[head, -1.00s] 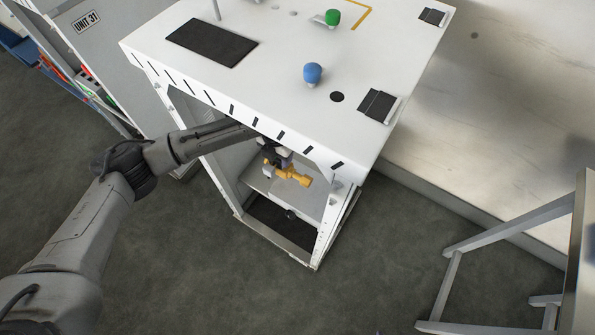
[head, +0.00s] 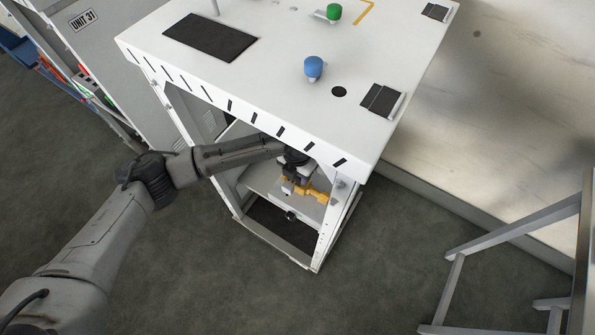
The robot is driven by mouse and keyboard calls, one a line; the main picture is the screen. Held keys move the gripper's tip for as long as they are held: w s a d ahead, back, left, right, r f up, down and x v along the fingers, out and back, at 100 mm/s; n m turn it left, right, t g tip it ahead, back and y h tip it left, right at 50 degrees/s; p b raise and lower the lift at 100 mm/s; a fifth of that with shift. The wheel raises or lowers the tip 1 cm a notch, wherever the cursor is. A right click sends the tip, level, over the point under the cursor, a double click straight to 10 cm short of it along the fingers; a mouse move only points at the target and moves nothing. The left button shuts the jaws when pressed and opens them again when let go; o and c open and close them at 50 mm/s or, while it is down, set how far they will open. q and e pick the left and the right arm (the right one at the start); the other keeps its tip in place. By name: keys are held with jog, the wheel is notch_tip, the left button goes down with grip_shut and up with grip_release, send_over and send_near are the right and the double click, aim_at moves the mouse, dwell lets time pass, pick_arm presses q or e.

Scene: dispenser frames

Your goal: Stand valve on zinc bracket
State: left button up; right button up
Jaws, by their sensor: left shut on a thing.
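The valve (head: 314,195) is a yellow-orange fitting inside the open front of the white dispenser frame. My left gripper (head: 291,187) reaches in under the top's front edge and is shut on the valve. The valve lies roughly sideways in the picture, above or at a grey metal shelf (head: 262,180). I cannot tell whether it touches the shelf, or whether this shelf is the zinc bracket. The gripper and arm hide part of the valve and the shelf. My right gripper is not in view.
The frame's white top (head: 285,75) overhangs the opening and carries a blue knob (head: 313,68) and a green knob (head: 334,12). A front post (head: 328,225) stands close right of the valve. A grey stand (head: 515,235) is at the right. The floor in front is clear.

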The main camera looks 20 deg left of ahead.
pick_arm(q)
jog(key=shift+w+r, duration=0.1)
jog(key=o, duration=1.4)
notch_tip(320, 180, up, 7)
jog(key=shift+f+p, duration=0.1)
jog(key=shift+p, duration=0.9)
jog(key=shift+r, duration=0.4)
